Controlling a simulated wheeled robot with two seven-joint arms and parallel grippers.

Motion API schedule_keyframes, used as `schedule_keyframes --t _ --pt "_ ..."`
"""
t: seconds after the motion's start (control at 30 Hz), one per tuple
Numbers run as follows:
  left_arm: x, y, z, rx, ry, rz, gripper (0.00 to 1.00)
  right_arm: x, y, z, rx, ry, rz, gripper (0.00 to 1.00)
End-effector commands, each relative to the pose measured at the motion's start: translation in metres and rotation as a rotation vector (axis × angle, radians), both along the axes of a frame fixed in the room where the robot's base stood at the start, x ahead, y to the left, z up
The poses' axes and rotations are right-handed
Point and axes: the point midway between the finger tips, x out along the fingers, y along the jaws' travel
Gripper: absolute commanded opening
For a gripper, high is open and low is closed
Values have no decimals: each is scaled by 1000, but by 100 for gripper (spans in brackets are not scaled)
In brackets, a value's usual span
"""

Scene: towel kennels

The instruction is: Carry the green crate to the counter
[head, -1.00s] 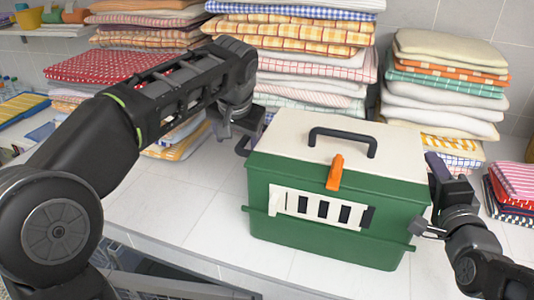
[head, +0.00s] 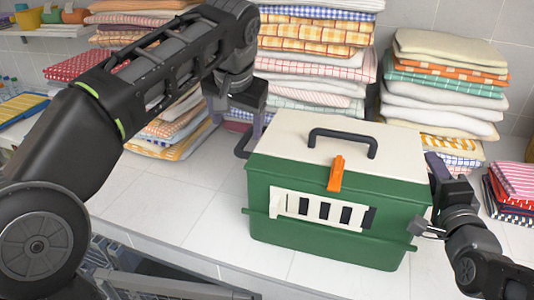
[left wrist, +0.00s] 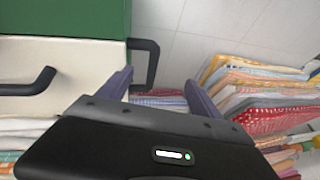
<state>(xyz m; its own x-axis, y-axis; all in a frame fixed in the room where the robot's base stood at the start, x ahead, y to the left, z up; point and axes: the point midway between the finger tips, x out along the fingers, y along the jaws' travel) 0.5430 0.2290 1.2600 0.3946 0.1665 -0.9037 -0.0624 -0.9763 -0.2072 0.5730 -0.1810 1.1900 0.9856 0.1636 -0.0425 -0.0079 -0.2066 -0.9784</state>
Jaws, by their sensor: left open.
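The green crate (head: 330,215) has a cream lid, a black top handle (head: 343,140), an orange latch and a barred front. It sits upright on the white tiled counter (head: 200,225). My left gripper (head: 237,120) is open just above the crate's black left side handle (head: 241,148). In the left wrist view the side handle (left wrist: 154,62) shows close to one finger of my open left gripper (left wrist: 160,92), with no contact clear. My right gripper (head: 430,195) is against the crate's right side; whatever is between its fingers is hidden.
Stacks of folded towels stand behind the crate (head: 315,45), at its back right (head: 445,85) and at the back left (head: 180,130). A small towel stack (head: 510,190) lies right. Clear counter lies left of the crate.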

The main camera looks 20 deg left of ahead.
Motion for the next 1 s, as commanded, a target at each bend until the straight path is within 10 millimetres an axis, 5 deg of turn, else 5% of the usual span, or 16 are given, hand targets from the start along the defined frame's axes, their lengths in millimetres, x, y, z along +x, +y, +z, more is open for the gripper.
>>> schedule_keyframes --t 0.47,0.77,1.0 --pt "0 0 0 1 0 1 74 0 1 0 -1 -1 2 76" --pt "0 0 0 1 0 1 74 0 -2 0 0 0 0 76" --pt "0 1 0 1 0 1 74 0 -26 0 -1 0 -3 76"
